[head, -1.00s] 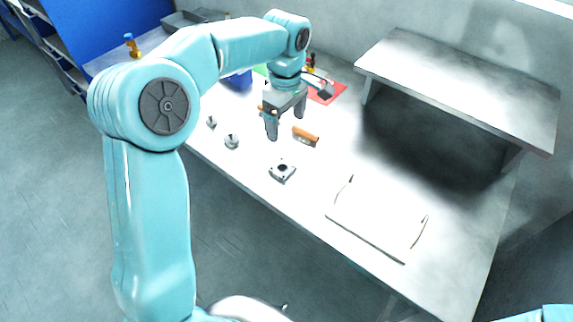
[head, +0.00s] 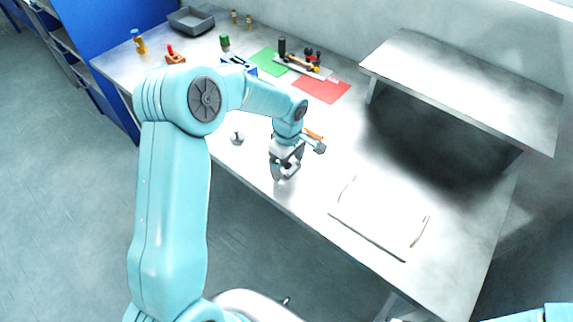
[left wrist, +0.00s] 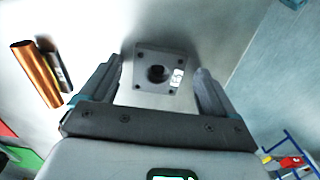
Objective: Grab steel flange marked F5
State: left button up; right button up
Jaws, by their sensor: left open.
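The steel flange (left wrist: 142,64) is a square grey plate with a round centre hole, corner holes and a small white label, apparently F5, in the left wrist view. It lies flat on the table between and just beyond my left fingertips. In the head view my left gripper (head: 285,172) is low over the table's front part and mostly hides the flange. My left gripper is open, one finger towards each side of the flange, with nothing held. Whether the fingers touch it cannot be told. My right gripper is out of view.
An orange-brown bar (left wrist: 38,75) lies beside the left finger. A small metal part (head: 237,138) stands left of the gripper. Green (head: 268,63) and red (head: 322,89) mats lie behind.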

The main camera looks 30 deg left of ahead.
pick_arm(q)
jog(key=shift+w+f, duration=0.1)
jog(key=shift+f, duration=0.1)
jog(key=shift+d, duration=0.1)
jog(key=shift+c, duration=0.6)
jog(key=shift+r, duration=0.1)
jog(key=c, duration=1.3)
jog(key=shift+w, duration=0.1)
